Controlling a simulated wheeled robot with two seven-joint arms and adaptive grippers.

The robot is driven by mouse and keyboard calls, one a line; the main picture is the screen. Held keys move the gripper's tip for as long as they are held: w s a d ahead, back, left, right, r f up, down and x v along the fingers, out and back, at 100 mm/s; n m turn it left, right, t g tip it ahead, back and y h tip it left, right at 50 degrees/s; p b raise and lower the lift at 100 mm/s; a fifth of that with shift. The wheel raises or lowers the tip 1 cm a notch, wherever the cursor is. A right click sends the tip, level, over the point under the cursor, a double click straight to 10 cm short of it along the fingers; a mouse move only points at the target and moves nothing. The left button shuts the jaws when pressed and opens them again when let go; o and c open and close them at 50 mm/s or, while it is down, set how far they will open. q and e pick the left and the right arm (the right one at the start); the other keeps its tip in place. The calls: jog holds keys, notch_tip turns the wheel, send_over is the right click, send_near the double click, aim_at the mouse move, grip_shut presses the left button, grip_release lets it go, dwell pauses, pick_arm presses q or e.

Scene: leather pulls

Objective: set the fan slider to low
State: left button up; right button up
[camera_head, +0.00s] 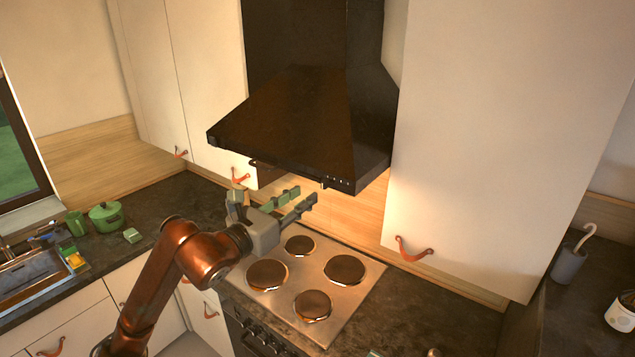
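The black range hood (312,120) hangs over the stove. Small light controls (340,183) sit on its front lower edge, toward the right. They are too small to tell which is the fan slider or how it is set. My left gripper (305,197) is below and in front of the hood's lower edge, to the left of the controls. Its two fingers point right and are apart, with nothing between them. It does not appear to touch the hood. My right gripper is not in view.
The stove top (348,303) with several round burners lies below my gripper. White cabinets with leather pulls flank the hood; one pull (413,250) is on the right cabinet. A green pot (106,216) stands on the left counter. A grey cup (568,265) stands at the right.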

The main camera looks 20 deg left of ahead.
aim_at(322, 183)
pick_arm(q)
jog(key=p+x, duration=0.2)
jog(key=x, duration=0.5)
jog(key=shift+p, duration=0.35)
jog(key=shift+w+d+f, duration=0.1)
jog(key=shift+w, duration=0.2)
jog(key=shift+c, duration=0.3)
grip_shut()
